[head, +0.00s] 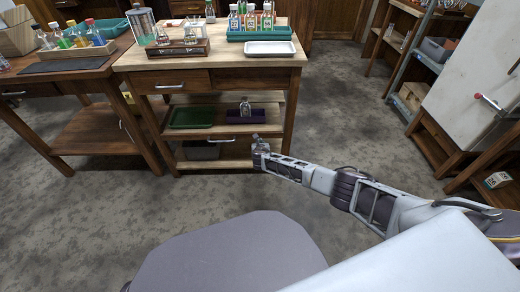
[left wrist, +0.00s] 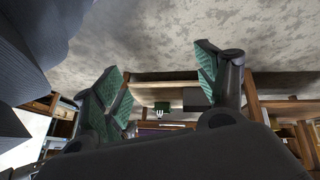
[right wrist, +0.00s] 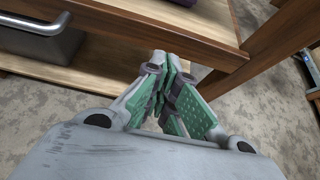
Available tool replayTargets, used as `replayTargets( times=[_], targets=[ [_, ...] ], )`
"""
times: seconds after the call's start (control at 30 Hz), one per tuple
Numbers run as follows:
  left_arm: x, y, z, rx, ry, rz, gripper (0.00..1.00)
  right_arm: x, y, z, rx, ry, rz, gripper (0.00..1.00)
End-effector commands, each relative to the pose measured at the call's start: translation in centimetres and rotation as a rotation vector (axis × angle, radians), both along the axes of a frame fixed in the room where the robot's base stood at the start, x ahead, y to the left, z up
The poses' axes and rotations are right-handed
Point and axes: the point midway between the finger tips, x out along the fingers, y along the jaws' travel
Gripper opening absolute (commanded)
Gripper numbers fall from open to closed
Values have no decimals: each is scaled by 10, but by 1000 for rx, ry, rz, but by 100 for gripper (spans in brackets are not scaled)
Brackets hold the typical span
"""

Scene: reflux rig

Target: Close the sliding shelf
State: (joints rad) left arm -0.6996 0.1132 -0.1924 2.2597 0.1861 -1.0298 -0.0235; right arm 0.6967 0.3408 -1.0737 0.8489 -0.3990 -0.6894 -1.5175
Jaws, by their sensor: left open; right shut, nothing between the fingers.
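The sliding shelf (head: 184,134) is a wooden board under the table, with a metal bar handle (head: 222,141) on its front edge. It carries a green tray (head: 191,117) and a purple tray (head: 235,117) with a small glass flask (head: 245,107). I cannot tell exactly how far out it sits. My right gripper (head: 259,142) is shut and empty at the shelf's front, right of the handle. In the right wrist view its fingertips (right wrist: 170,78) are near the shelf's front edge (right wrist: 150,38); contact is unclear. My left gripper (left wrist: 158,72) is open and empty, outside the head view.
The table top (head: 215,62) holds a teal bottle rack (head: 260,34), a white tray (head: 270,48) and a wooden rack with flasks. A lower shelf (head: 225,158) bears a grey bin. A second table stands left.

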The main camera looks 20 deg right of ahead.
Motion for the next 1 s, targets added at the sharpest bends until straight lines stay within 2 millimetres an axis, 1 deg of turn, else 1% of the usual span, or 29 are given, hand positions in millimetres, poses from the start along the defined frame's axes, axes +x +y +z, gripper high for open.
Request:
replayTargets(
  times=[0.2, 0.47, 0.9, 1.0],
  targets=[
    [3, 4, 27, 34, 18, -19, 73, -11, 4, 8, 1, 1, 2, 0],
    [-1, 12, 51, 75, 60, -30, 73, -26, 9, 18, 2, 1, 0, 0],
    [-10, 26, 95, 146, 130, -41, 73, -54, 18, 35, 1, 1, 2, 0],
    [-11, 28, 96, 156, 143, -40, 73, -60, 20, 39, 0, 0, 1, 0]
  ],
)
